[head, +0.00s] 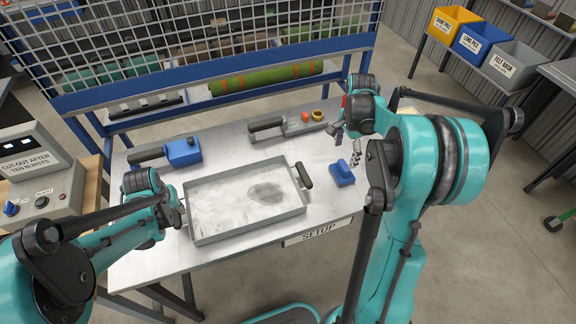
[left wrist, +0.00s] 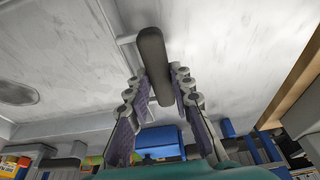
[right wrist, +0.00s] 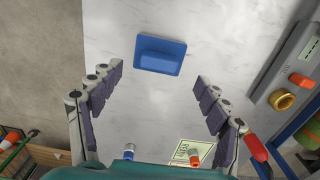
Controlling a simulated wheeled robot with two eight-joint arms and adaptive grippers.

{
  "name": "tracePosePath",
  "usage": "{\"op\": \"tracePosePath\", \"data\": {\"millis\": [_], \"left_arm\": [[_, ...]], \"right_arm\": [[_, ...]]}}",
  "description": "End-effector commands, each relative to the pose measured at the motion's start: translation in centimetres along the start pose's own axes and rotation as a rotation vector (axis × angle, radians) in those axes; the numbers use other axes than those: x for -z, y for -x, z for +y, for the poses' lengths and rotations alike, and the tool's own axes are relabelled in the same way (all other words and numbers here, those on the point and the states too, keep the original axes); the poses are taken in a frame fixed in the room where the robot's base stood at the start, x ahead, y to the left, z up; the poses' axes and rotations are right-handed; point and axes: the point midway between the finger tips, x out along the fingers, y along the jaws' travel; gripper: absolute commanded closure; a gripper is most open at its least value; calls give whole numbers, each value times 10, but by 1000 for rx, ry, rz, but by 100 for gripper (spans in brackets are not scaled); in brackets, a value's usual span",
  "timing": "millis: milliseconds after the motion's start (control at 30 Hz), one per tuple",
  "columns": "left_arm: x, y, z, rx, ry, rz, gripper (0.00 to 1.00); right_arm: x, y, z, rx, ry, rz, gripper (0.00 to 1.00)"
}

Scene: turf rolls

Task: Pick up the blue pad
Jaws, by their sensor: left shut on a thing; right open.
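The blue pad (head: 342,173) lies on the metal table at the right of the tray. In the right wrist view the blue pad (right wrist: 160,56) is a flat plate with a raised block, just beyond the fingertips. My right gripper (head: 346,147) is open and empty above and behind the pad; its fingers (right wrist: 158,75) are spread wide, not touching it. My left gripper (head: 179,213) is at the left side of the grey tray (head: 245,238), shut on the tray's dark handle (left wrist: 153,58), which shows between its fingers in the left wrist view.
The tray holds a dark smudge and has another dark handle (head: 305,175) near the pad. A blue tool (head: 184,152) lies at the back left. A green roll (head: 266,79) rests along the rack.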

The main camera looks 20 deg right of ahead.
Motion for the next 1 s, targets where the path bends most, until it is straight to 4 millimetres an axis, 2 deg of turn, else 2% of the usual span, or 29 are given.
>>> {"op": "tracePosePath", "data": {"millis": [100,333,600,867,900,1000], "left_arm": [[0,0,0,-1,0,0,100],[0,0,0,-1,0,0,100],[0,0,0,-1,0,-1,100],[0,0,0,-1,0,-1,100],[0,0,0,-1,0,-1,100],[0,0,0,-1,0,-1,100]], "right_arm": [[0,-18,0,1,1,0,24],[2,-37,0,1,1,0,24],[7,-74,0,2,2,1,24],[7,-79,0,2,2,2,24],[7,-79,0,2,2,2,27],[7,-79,0,2,2,2,53]]}}
